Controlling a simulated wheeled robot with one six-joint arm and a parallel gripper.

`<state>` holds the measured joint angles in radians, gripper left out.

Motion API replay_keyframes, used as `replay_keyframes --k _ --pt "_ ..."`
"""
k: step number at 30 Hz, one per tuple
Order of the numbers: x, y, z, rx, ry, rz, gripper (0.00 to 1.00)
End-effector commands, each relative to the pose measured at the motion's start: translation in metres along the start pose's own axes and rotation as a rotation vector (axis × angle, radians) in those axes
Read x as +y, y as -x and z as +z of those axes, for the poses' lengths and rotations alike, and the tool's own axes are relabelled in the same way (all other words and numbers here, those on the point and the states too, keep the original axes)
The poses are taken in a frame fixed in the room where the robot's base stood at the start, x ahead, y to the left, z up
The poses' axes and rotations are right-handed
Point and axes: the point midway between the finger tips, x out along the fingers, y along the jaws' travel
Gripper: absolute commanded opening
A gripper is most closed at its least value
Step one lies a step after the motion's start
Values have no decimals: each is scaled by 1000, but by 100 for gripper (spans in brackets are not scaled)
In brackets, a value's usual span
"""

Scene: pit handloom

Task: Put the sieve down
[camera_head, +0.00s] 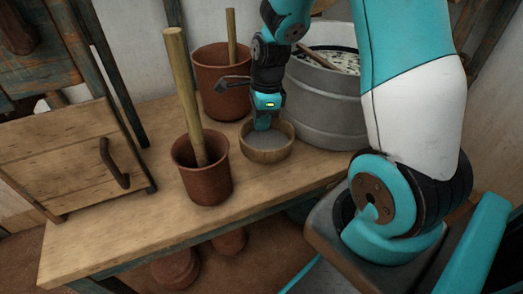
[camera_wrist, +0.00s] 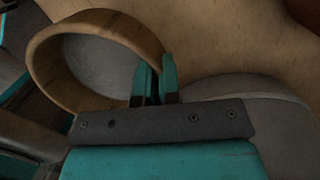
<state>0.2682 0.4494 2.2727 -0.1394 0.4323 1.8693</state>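The sieve (camera_head: 268,156) is a round wooden ring with a grey mesh, on or just above the wooden table between a clay pot and a metal drum; I cannot tell whether it touches the tabletop. My gripper (camera_head: 262,124) points down at its far rim. In the wrist view the sieve (camera_wrist: 115,22) fills the upper left. The two teal fingers of my gripper (camera_wrist: 156,78) are close together on either side of the rim, one inside the ring and one outside. They look shut on it. The rim between them is mostly hidden.
The grey metal drum (camera_head: 325,108) stands close at the right of the sieve. A clay pot with a stick (camera_head: 205,182) is at its left, another pot (camera_head: 218,95) behind. The table (camera_head: 130,228) is bare at the front left, near a wooden panel (camera_head: 75,160).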

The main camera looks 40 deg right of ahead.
Motion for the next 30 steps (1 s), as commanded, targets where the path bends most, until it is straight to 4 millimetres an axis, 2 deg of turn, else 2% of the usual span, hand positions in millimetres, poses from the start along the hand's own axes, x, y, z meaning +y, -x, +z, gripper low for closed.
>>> replay_keyframes --k 1,10,16,28,30 --pt "0 -15 -2 1 0 3 0" --pt "-2 -40 -5 0 1 1 0" --pt "-3 -71 -8 0 1 2 0" --pt "-3 -75 -9 0 2 0 0" --pt "-4 -74 -9 0 2 -1 20"
